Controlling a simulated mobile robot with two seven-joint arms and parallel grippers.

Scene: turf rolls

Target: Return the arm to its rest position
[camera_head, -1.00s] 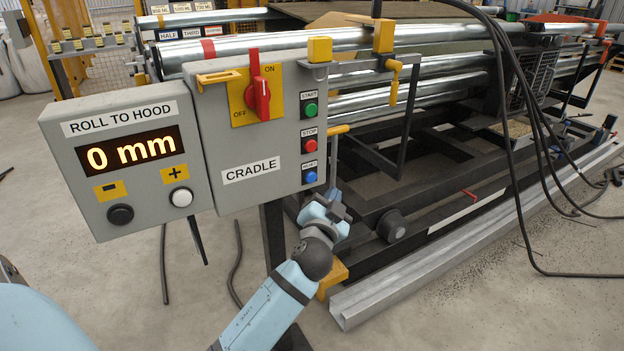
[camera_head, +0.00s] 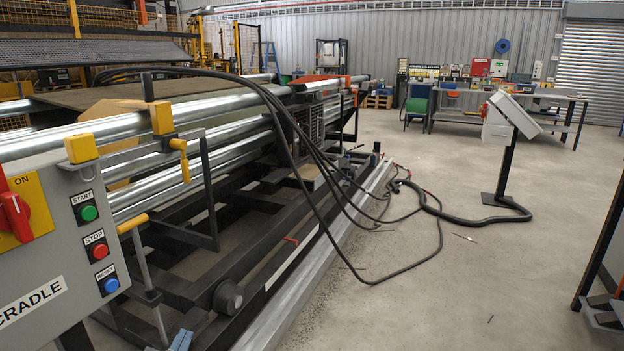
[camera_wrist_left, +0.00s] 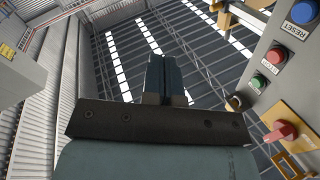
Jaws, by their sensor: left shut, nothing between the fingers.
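My left gripper (camera_wrist_left: 166,80) shows in the left wrist view with its two dark fingers pressed together and nothing between them. It points up toward the roof, apart from the cradle control box. In the head view only a small blue piece of my left arm shows at the bottom edge. The grey cradle box (camera_head: 50,240) stands at the left, with a red switch (camera_head: 14,216) and green, red and blue buttons. The box also shows at the right of the left wrist view (camera_wrist_left: 262,28). My right gripper is not in view.
The machine's steel rollers (camera_head: 230,105) and dark frame fill the left and middle. Black hoses (camera_head: 300,150) hang over it onto the floor. A slanted console (camera_head: 515,115) on a post and a workbench (camera_head: 560,97) stand farther right.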

